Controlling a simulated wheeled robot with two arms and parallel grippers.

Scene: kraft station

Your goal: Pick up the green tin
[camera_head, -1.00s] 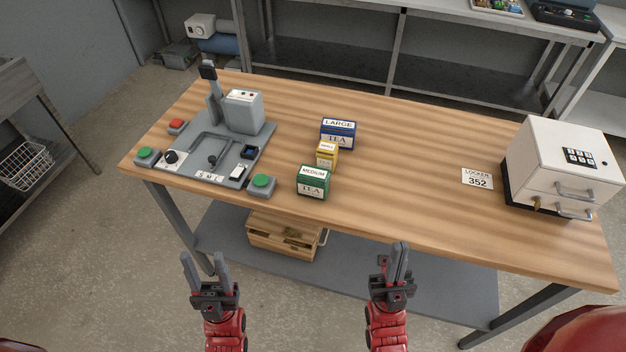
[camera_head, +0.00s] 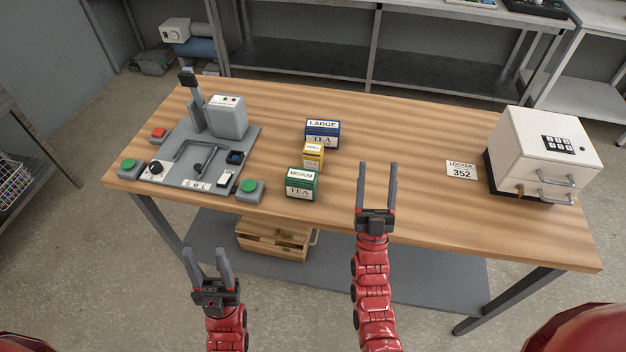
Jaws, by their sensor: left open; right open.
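The green tin (camera_head: 301,184), labelled MEDIUM TEA, stands upright near the front edge of the wooden table. A small yellow tin (camera_head: 313,155) stands just behind it, and a blue tin (camera_head: 322,134) labelled LARGE TEA stands behind that. My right gripper (camera_head: 378,165) is open and empty, over the table to the right of the green tin and apart from it. My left gripper (camera_head: 207,252) is open and empty, in front of the table edge, lower left of the green tin.
A grey control device (camera_head: 205,155) with green and red buttons stands left of the tins. A white locker box (camera_head: 545,150) stands at the right, beside a LOCKER 352 card (camera_head: 461,170). The tabletop (camera_head: 420,130) between tins and card is clear. A wooden crate (camera_head: 272,243) sits on the lower shelf.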

